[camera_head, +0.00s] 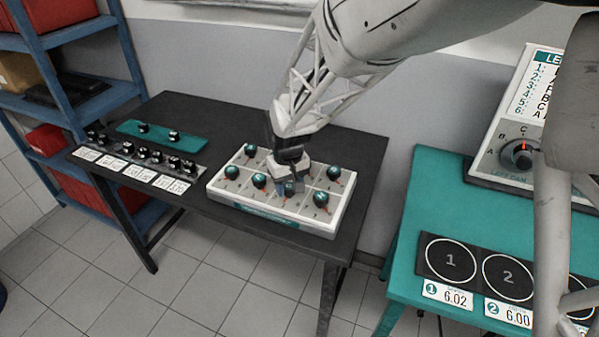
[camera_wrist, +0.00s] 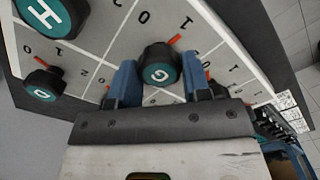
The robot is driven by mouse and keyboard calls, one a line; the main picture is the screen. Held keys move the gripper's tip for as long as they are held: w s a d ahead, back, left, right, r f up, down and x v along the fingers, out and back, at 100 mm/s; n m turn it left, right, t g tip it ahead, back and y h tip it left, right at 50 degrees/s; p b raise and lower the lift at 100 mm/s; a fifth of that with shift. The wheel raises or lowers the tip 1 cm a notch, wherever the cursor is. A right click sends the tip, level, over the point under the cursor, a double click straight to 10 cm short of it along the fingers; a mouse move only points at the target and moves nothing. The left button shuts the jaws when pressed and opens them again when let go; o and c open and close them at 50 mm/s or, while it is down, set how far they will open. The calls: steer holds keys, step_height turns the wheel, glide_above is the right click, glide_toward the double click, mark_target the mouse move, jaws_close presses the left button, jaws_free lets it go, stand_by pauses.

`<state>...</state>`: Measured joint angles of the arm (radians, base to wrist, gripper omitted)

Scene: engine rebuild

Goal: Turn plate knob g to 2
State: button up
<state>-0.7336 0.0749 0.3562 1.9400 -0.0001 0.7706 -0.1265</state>
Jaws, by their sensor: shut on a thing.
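A white plate (camera_head: 225,197) carries several black knobs with teal caps and red pointers. Knob G (camera_wrist: 157,73) sits between the two blue fingers of my gripper (camera_wrist: 158,62) in the wrist view, with its cap letter readable. The fingers are shut on its sides. Its red pointer lies toward a printed 1, with a 0 to the left of that. In the head view my gripper (camera_head: 290,186) reaches down onto the front row of the plate and hides most of the knob.
Knob H (camera_wrist: 48,15) and knob D (camera_wrist: 40,88) are close by in the wrist view. A strip of black knobs with white cards (camera_head: 113,169) and a teal strip (camera_head: 185,141) lie left of the plate. A teal table (camera_head: 425,185) stands at right.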

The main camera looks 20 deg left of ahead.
mark_target(289, 186)
steer(key=m, duration=0.5)
steer(key=shift+r+m, duration=0.1)
steer(key=shift+m, duration=0.2)
steer(key=m, duration=0.4)
steer(key=shift+m, duration=0.4)
steer(key=o, duration=0.9)
steer(key=shift+r, duration=3.85)
steer(key=shift+d, duration=0.1)
